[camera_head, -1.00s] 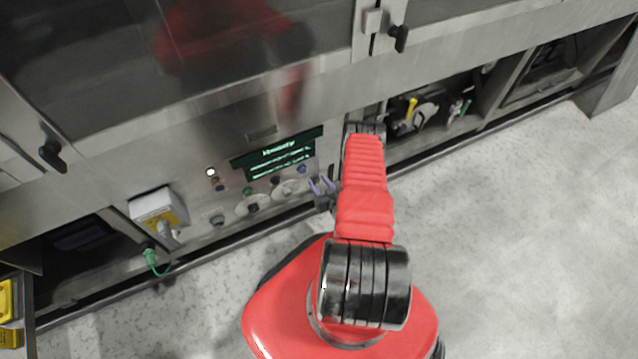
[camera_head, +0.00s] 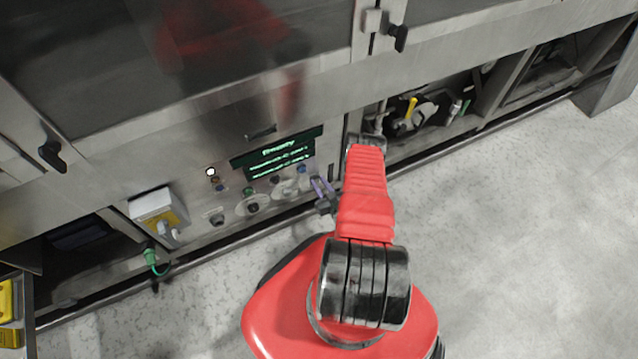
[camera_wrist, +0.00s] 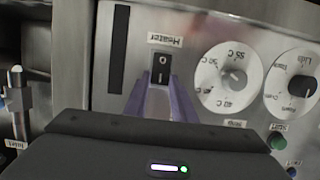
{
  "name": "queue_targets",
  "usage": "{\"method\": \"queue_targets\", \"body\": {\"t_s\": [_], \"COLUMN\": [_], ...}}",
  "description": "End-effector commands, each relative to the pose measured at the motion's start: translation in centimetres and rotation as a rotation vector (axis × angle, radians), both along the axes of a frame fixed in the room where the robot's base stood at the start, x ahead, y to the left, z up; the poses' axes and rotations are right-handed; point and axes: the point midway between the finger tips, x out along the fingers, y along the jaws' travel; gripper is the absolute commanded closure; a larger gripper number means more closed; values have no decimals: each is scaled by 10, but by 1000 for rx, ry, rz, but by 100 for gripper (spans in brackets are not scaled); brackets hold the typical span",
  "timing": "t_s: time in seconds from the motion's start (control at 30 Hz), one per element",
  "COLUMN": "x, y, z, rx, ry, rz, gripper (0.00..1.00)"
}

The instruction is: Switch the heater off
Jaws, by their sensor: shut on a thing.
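The heater switch (camera_wrist: 160,66) is a black rocker with white marks, set in the metal panel under an upside-down "Heater" label (camera_wrist: 165,40) in the wrist view. My gripper (camera_wrist: 158,86) has its two purple fingers on either side of the switch's lower part, shut on it. In the head view my gripper (camera_head: 322,190) is at the right end of the control panel (camera_head: 230,200), and the switch itself is hidden there. Which way the rocker is tipped is not clear.
A temperature dial (camera_wrist: 228,77) and a "Lids" dial (camera_wrist: 293,82) sit right of the switch in the wrist view. A green start button (camera_wrist: 278,141) is below them. A metal inlet valve (camera_wrist: 18,95) stands left. A lit green display (camera_head: 278,157) is above the panel's knobs.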

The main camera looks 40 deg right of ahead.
Motion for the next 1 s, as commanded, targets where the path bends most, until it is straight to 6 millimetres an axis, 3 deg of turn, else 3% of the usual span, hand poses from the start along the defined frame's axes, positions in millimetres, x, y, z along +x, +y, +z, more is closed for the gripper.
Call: {"method": "queue_targets", "body": {"t_s": [0.63, 0.67, 0.9, 1.0], "x": [-2, -2, -2, -2], "y": [1, 1, 1, 1], "z": [-3, -3, -3, -3], "rx": [-28, -28, -28, -28], "ry": [-96, -96, -95, -95], "rz": [0, 0, 0, 0], "gripper": [99, 74, 58, 58]}}
